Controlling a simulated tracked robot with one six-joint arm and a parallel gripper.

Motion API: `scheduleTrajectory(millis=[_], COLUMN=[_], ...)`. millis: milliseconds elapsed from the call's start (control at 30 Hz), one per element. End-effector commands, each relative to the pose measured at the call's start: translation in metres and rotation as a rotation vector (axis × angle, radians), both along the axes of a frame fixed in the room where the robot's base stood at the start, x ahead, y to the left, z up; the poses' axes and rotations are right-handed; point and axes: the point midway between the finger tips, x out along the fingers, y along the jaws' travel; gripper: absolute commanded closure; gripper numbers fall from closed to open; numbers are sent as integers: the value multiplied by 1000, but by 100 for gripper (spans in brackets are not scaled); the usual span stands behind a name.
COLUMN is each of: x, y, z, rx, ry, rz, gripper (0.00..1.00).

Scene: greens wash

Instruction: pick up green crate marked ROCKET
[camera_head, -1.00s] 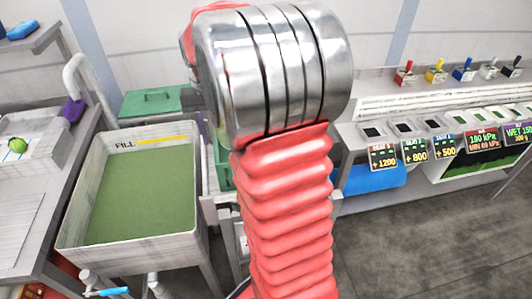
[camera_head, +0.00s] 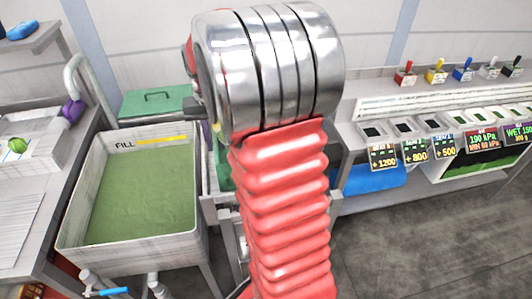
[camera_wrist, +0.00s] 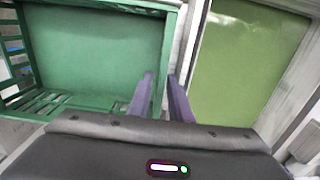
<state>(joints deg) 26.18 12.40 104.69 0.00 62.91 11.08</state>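A green crate (camera_wrist: 95,45) with slatted sides fills the upper left of the wrist view. It looks empty, and no ROCKET marking shows. My gripper (camera_wrist: 163,85) is open, its two purple-grey fingers apart near the crate's right-hand wall. The left finger overlaps the crate's inside and the right finger is beyond the rim; contact cannot be told. In the head view only a sliver of green (camera_head: 224,172) shows beside my red arm, which hides most of that area and my fingers.
A basin of green water (camera_head: 145,195) marked FILL stands left of my arm; it also shows in the wrist view (camera_wrist: 245,60). A green lid with a handle (camera_head: 155,102) lies behind it. A counter with displays (camera_head: 430,150) and a blue object (camera_head: 372,179) are right. Grey floor is clear at lower right.

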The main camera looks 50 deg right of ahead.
Motion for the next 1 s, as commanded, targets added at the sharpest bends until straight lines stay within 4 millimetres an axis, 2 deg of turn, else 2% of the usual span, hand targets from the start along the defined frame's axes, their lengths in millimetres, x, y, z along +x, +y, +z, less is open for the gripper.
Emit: scheduleTrajectory(millis=[33, 233, 1000], x=[0, 0, 0], y=[0, 0, 0], z=[0, 0, 0], rx=[0, 0, 0], ry=[0, 0, 0], rz=[0, 0, 1], gripper=[86, 100, 100])
